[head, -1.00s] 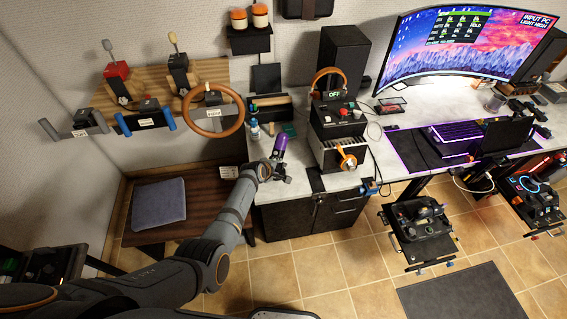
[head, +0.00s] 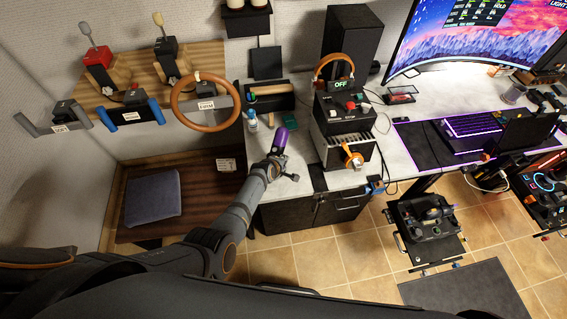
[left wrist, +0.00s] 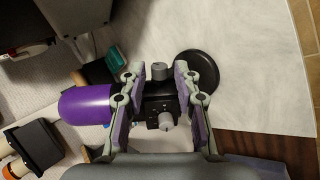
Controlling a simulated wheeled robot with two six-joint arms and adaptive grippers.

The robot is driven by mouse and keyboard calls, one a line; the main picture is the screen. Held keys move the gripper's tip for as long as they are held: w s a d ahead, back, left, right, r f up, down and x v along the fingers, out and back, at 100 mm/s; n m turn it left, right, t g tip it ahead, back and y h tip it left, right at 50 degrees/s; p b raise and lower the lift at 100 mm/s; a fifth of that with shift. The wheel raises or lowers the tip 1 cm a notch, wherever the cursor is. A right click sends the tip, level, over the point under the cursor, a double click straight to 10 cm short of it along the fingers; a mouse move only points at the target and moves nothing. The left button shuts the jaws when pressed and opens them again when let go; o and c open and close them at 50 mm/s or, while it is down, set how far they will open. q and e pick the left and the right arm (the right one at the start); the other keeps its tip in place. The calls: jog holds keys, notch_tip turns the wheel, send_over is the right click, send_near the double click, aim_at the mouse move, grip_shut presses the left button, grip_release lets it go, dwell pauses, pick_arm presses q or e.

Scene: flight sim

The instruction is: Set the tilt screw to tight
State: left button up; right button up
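A black mount with grey knobs stands on the pale desk and carries a purple cylinder (head: 281,139), which also shows in the left wrist view (left wrist: 85,104). One grey knob (left wrist: 159,71) sits between my left fingertips, and another (left wrist: 166,121) is on the mount's black block (left wrist: 155,103) nearer the palm. I cannot tell which knob is the tilt screw or how tight it is. A round black base (left wrist: 189,72) lies just right of the fingers. My left gripper (left wrist: 158,75) is open, its fingers on either side of the block; it is small in the head view (head: 278,167). My right gripper is out of view.
The steering wheel (head: 205,102) hangs at left. Bare desk lies right of the base in the wrist view.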

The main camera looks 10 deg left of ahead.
pick_arm(q)
jog(key=shift+w, duration=0.1)
grip_shut()
jog(key=g+y+b, duration=0.1)
jog(key=g+b, duration=0.1)
jog(key=g, duration=0.1)
jog(key=w+g+y+b, duration=0.1)
jog(key=g+b, duration=0.2)
jog(key=shift+w+d+r+b, duration=0.1)
jog(key=shift+w+d+b, duration=0.1)
jog(key=shift+b, duration=0.15)
jog(key=shift+r+g+b, duration=0.25)
jog(key=shift+g+b, duration=0.15)
jog(key=shift+b, duration=0.5)
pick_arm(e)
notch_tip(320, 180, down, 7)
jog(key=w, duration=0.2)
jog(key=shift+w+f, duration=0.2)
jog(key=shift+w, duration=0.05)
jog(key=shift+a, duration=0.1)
pick_arm(q)
jog(key=shift+o, duration=1.7)
grip_release()
